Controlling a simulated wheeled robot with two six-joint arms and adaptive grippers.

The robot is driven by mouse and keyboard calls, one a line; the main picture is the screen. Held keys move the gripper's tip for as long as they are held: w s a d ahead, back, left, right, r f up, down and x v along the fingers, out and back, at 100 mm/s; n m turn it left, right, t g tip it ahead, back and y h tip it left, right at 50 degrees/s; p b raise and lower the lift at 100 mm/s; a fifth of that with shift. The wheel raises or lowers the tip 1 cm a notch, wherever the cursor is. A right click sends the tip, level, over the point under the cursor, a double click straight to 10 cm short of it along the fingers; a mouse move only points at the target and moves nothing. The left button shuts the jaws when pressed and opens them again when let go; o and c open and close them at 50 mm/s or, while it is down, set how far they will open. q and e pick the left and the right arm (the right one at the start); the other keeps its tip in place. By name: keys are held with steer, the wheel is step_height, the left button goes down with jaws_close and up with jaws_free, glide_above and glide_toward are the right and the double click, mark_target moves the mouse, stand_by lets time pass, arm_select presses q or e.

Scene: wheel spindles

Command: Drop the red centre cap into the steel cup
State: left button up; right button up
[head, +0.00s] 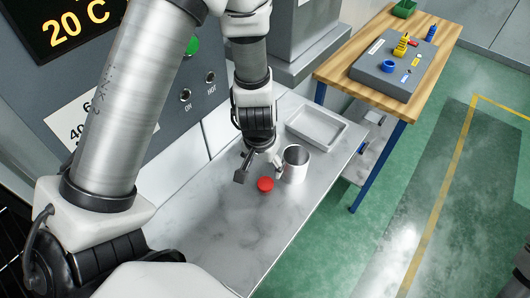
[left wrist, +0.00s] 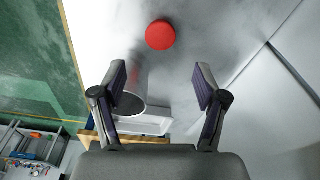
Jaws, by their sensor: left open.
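The red centre cap (head: 265,184) lies on the grey worktop. It also shows at the top of the left wrist view (left wrist: 160,35), beyond the fingertips. The steel cup (head: 296,165) stands upright just right of the cap, with its mouth open upward. In the left wrist view the cup (left wrist: 137,84) is partly hidden behind the left-hand finger. My left gripper (head: 259,173) is open and empty, close to the cap and beside the cup. Its spread fingers (left wrist: 158,77) do not enclose the cap. My right gripper is not seen.
A shallow pale tray (head: 316,129) sits behind the cup. The worktop (head: 240,225) is clear in front of the cap. A machine panel (head: 190,75) rises behind my left arm. A wooden table (head: 335,70) with a grey block stands farther right.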

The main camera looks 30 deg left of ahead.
arm_select(q)
steer(key=shift+o, duration=0.4)
steer(key=r, duration=0.2)
steer(key=p, duration=0.1)
steer(key=shift+s+r, duration=0.25)
steer(key=shift+r, duration=0.15)
steer(key=b, duration=0.5)
glide_above(265, 183)
steer(key=f, duration=0.6)
steer(key=shift+s+d+f, duration=0.15)
steer(key=shift+s+f, duration=0.2)
steer(key=shift+f, duration=0.05)
steer(key=f, duration=0.3)
steer(key=f+p, duration=0.1)
steer(key=f, duration=0.1)
steer(key=shift+w+f, duration=0.15)
steer(key=shift+w, duration=0.15)
steer(key=shift+w+f, duration=0.1)
steer(key=shift+w, duration=0.05)
steer(key=c, duration=1)
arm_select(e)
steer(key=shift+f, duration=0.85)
